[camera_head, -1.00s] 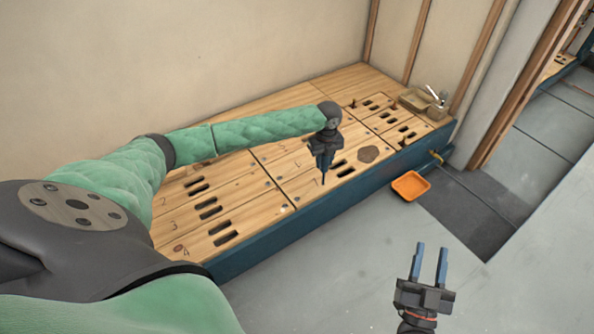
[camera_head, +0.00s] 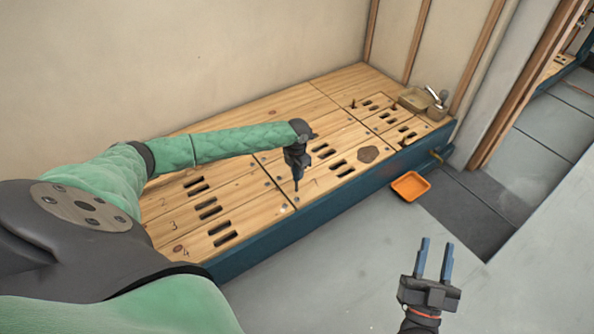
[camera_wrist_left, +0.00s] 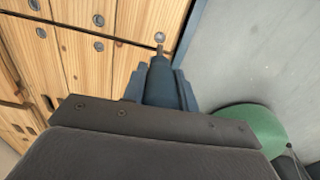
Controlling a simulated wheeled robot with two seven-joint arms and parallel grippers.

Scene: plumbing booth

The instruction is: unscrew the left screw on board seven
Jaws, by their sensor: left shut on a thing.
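My left gripper (camera_head: 296,165) is shut on a dark screwdriver-like tool, whose thin tip (camera_head: 296,189) points down over the left end of the front middle board (camera_head: 322,182), which I take to be board seven. In the left wrist view the tool (camera_wrist_left: 160,78) sits between the blue fingers. Its tip lies just beside a round grey screw (camera_wrist_left: 160,37) near the board's front edge; I cannot tell whether they touch. My right gripper (camera_head: 434,262) is open and empty, over the grey floor, away from the bench.
The wooden bench (camera_head: 275,90) has several slotted, screwed-down boards and a blue front side (camera_head: 262,237). A brown patch (camera_head: 368,154) lies on it. A tan box (camera_head: 415,100) stands at its far right. An orange tray (camera_head: 410,185) is on the floor in front.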

